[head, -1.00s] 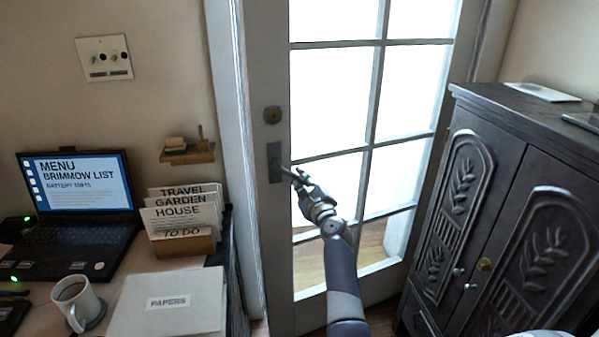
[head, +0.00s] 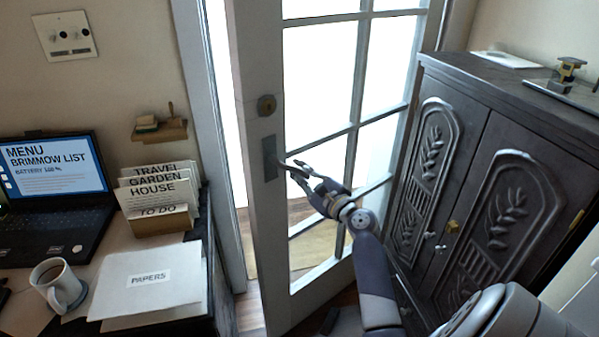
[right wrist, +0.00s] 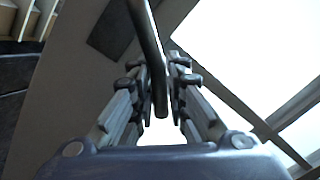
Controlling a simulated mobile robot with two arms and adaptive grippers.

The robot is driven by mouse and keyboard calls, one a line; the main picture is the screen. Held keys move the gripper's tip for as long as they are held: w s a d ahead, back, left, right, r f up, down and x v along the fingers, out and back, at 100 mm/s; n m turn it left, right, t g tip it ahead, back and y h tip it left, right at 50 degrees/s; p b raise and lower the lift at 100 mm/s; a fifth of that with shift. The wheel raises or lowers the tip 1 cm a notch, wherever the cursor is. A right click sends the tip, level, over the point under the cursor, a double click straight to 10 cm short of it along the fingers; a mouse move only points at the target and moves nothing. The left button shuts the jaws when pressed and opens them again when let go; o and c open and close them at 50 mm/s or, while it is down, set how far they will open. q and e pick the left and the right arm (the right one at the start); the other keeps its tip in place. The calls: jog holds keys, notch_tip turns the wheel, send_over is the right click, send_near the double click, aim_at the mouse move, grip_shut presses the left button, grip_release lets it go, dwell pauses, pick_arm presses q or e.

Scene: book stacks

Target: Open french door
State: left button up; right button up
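The french door (head: 262,215) has a pale frame and several glass panes. It stands ajar, with a bright gap between its left edge and the jamb (head: 215,130). Its dark handle plate (head: 270,158) sits below a round lock (head: 266,105). My right gripper (head: 290,165) is at the lever handle. In the right wrist view the door handle (right wrist: 150,45) runs between the two fingers of the right gripper (right wrist: 158,75), which are closed around it. The gripper hides part of the lever. My left gripper is not in view.
A dark carved cabinet (head: 480,120) stands close on the right, near the door and my right arm. On the left is a desk with a laptop (head: 50,190), a mug (head: 58,285), papers (head: 150,280) and a card holder (head: 160,220). A small shelf (head: 160,130) hangs above.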

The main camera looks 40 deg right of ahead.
jog(key=o, duration=0.3)
jog(key=shift+s+d, duration=0.1)
jog(key=shift+d, duration=0.1)
jog(key=shift+a, duration=0.15)
jog(key=s, duration=1.2)
jog(key=shift+a+f, duration=0.3)
jog(key=shift+a, duration=0.1)
